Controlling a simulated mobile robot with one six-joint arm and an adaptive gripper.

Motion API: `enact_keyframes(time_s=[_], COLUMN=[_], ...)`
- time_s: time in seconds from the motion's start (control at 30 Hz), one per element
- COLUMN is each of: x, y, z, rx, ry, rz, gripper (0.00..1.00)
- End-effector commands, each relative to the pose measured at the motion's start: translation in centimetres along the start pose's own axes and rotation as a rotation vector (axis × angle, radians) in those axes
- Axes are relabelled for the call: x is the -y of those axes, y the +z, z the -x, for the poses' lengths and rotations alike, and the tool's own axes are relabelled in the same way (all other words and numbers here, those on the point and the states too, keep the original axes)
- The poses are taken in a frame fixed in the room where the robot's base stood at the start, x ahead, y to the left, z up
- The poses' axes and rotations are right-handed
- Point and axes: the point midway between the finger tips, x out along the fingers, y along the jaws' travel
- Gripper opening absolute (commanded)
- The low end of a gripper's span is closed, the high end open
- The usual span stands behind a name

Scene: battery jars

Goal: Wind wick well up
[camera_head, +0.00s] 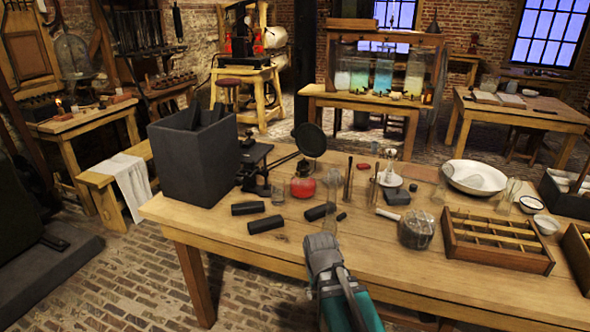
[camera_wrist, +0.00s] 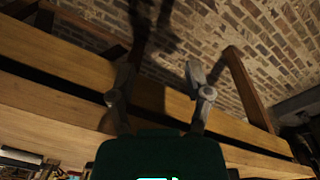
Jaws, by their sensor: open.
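A small lamp with a red, rounded font (camera_head: 303,187) and a dark burner on top stands on the wooden table (camera_head: 215,215). Its wick and any winding knob are too small to make out. My gripper (camera_head: 322,241) is at the front edge of the table, in front of the lamp and apart from it. In the wrist view my gripper (camera_wrist: 159,82) shows two spread fingers with nothing between them. The lamp does not show clearly in the wrist view, which shows wooden planks and brickwork.
Black cylinders (camera_head: 266,224) lie left of my gripper. A clear glass cylinder (camera_head: 332,182) stands close right of the lamp. A large dark box (camera_head: 190,165) stands at the left, a glass jar (camera_head: 416,230) and compartmented wooden tray (camera_head: 500,252) at the right.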

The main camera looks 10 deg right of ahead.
Motion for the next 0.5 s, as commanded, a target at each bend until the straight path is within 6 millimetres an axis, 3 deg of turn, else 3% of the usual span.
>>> enact_keyframes(time_s=[0.03,0.3,0.5], x=[-0.2,-0.9,-1.9], y=[-0.7,-3.0,-7.6], z=[1.5,4.4,5.0], rx=[-0.009,-0.051,-0.104], ry=[0.011,0.06,0.213], rz=[0.015,0.089,0.326], gripper=[0.65,0.65,0.65])
